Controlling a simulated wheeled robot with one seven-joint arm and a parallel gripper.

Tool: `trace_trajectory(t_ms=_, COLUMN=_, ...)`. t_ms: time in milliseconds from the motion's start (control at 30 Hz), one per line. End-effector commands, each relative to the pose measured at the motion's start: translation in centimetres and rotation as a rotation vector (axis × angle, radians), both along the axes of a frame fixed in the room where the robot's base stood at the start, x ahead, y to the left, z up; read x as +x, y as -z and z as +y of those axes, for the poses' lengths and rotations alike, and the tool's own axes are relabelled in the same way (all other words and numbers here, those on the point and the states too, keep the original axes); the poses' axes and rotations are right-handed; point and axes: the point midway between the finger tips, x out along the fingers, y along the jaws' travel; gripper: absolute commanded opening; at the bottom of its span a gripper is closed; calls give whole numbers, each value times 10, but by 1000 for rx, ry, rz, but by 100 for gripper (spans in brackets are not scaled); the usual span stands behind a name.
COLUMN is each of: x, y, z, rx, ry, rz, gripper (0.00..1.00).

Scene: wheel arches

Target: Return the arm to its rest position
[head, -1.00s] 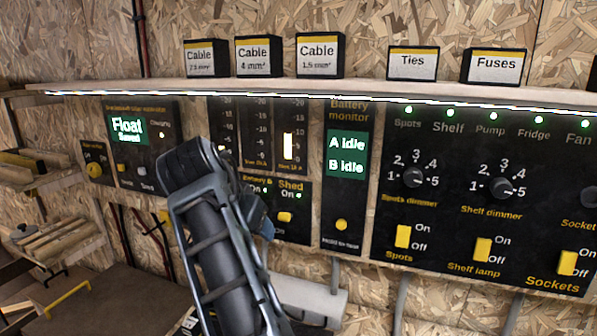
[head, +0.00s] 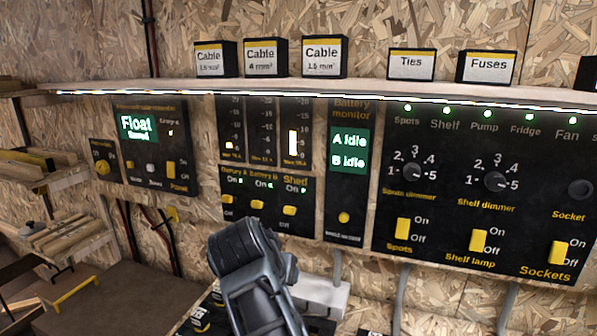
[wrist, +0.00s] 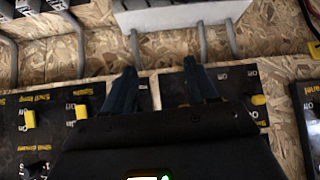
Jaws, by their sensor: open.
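My arm (head: 258,280) shows in the head view at the lower middle, in front of the control wall and below the battery switches. Its gripper end is hidden there behind the arm. In the wrist view my gripper (wrist: 160,75) has two dark blue fingers spread apart with nothing between them. Black switch panels (wrist: 45,125) lie behind and beside the fingers, with their lettering upside down. I see no contact between the fingers and a panel.
A large dimmer panel (head: 450,190) fills the right. A shelf (head: 370,90) with small labelled boxes juts out above. A battery monitor (head: 345,165) is centred. Wooden racks (head: 60,240) stand at the left, above a brown worktop (head: 110,300). Grey conduits run below the panels.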

Motion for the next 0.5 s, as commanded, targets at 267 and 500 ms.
trace_trajectory(t_ms=267, x=-42, y=93, z=-60, rx=-15, ry=-100, rz=-41, gripper=57)
trace_trajectory(t_ms=500, x=-104, y=156, z=-114, rx=-14, ry=-191, rz=-98, gripper=57)
